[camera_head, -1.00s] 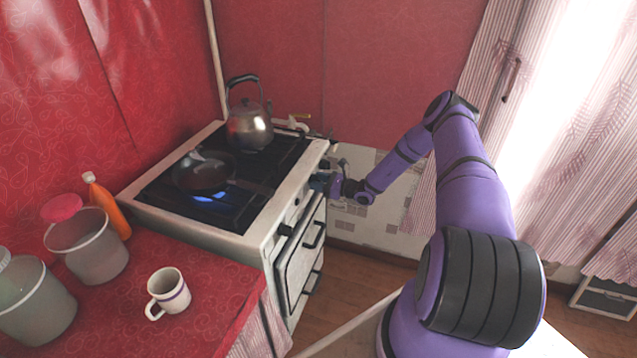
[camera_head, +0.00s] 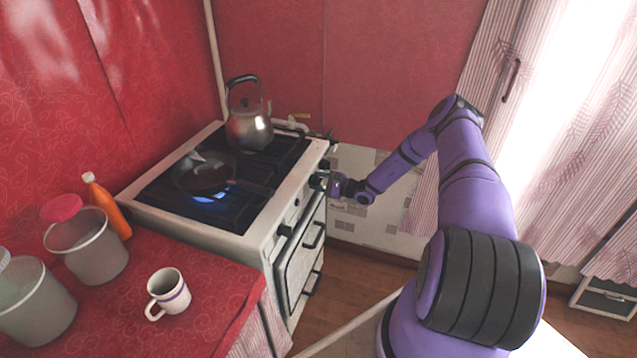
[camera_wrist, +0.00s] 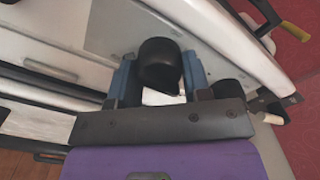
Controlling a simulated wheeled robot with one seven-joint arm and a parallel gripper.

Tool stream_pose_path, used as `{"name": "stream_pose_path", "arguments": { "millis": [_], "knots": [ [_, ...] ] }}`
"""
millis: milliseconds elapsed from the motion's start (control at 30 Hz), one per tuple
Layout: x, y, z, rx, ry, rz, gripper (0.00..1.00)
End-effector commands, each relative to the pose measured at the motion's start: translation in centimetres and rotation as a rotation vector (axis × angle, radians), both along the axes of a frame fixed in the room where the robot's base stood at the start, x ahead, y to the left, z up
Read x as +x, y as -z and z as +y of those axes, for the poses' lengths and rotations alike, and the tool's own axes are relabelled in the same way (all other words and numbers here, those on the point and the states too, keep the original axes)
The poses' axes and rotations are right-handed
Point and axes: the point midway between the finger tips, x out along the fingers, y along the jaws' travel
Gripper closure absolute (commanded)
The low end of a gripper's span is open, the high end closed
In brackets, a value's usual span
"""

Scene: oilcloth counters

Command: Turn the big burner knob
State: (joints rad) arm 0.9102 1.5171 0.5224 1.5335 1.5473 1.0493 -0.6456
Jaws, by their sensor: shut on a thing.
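The big burner knob (camera_wrist: 158,64) is black and rounded, on the pale front panel of the stove (camera_head: 290,205). In the wrist view it sits between the two blue fingers of my gripper (camera_wrist: 159,72), which is shut on it. In the head view my gripper (camera_head: 322,182) is at the stove's front panel, near its right end, and it hides the held knob. A blue flame (camera_head: 210,195) burns at the front burner under the pan.
A second black knob (camera_wrist: 229,91) is close beside my right finger in the wrist view. A kettle (camera_head: 249,130) and a dark pan (camera_head: 203,175) stand on the stove. A mug (camera_head: 168,291) and an orange bottle (camera_head: 107,207) stand on the red counter (camera_head: 215,310).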

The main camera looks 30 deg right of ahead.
Motion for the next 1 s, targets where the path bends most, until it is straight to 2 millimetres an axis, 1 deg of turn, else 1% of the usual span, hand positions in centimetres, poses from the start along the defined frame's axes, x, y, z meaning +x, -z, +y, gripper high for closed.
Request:
{"name": "stream_pose_path", "arguments": {
  "millis": [200,600,633,667,700,733,1000],
  "knots": [
    [-0.04,0.01,-0.03,-0.030,0.000,-0.023,0.79],
    [-0.05,0.04,-0.03,-0.034,0.000,-0.026,0.79],
    [-0.05,0.04,-0.03,-0.034,0.000,-0.026,0.49],
    [-0.05,0.04,-0.03,-0.033,0.000,-0.026,0.42],
    [-0.04,0.03,-0.03,-0.033,0.000,-0.026,0.33],
    [-0.04,0.03,-0.03,-0.033,0.000,-0.026,0.30],
    [0.06,-0.10,-0.08,-0.033,0.001,-0.028,0.30]
  ]
}}
